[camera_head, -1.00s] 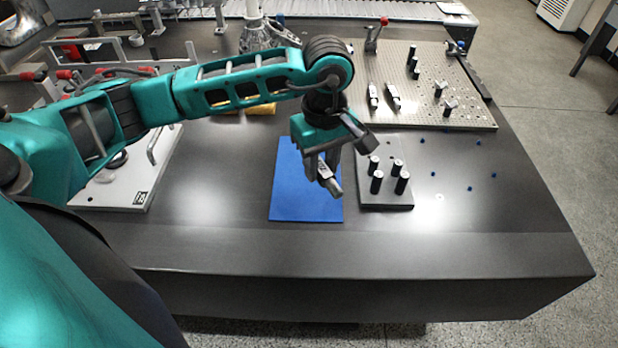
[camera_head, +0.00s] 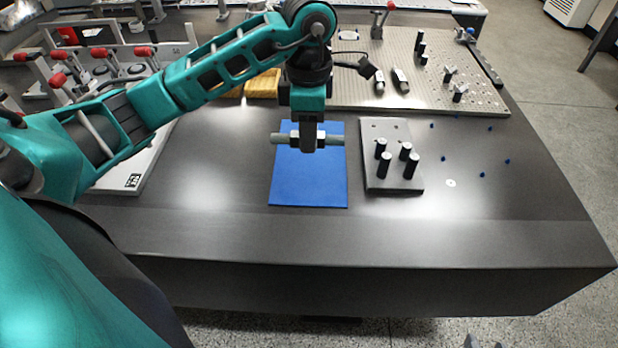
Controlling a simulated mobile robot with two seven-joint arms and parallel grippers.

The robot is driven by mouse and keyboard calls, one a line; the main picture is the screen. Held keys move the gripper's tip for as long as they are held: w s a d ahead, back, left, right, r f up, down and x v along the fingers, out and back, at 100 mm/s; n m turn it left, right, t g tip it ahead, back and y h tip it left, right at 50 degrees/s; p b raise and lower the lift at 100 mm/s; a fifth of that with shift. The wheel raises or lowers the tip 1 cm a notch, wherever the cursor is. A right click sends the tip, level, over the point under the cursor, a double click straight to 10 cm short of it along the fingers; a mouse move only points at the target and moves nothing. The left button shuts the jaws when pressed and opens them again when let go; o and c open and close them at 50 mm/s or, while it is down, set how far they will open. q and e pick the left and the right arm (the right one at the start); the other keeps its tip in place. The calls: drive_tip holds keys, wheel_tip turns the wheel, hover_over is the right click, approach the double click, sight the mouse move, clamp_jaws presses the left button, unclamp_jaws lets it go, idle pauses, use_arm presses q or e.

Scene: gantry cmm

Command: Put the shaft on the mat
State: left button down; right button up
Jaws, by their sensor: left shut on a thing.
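The blue mat (camera_head: 310,182) lies flat on the dark table. The shaft (camera_head: 281,139) is a short grey stepped rod, seen level and crosswise over the far part of the mat. My left gripper (camera_head: 308,145) points down and is shut on the middle of the shaft, hiding part of it. Both ends of the shaft stick out beside the fingers. I cannot tell for sure whether the shaft touches the mat or is held just above it. My right gripper is not recognisable in view.
A dark block with several upright black pins (camera_head: 395,182) stands just right of the mat. A perforated plate (camera_head: 430,97) with clamps lies behind it. A yellow block (camera_head: 262,85) is behind the mat. A pale fixture plate (camera_head: 135,178) is at left. The table left and front of the mat is clear.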

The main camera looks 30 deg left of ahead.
use_arm(q)
hover_over(309, 188)
wheel_tip(309, 188, down, 7)
drive_tip(key=shift+f+b, duration=0.1)
drive_tip(key=shift+b, duration=0.35)
drive_tip(key=shift+f+b, duration=0.4)
drive_tip(key=shift+f, duration=1.95)
drive_tip(key=shift+f, duration=0.15)
drive_tip(key=c, duration=0.8)
unclamp_jaws()
drive_tip(key=shift+r, duration=0.55)
wheel_tip(309, 188, up, 11)
drive_tip(key=shift+r+p, duration=0.1)
drive_tip(key=shift+p, duration=0.9)
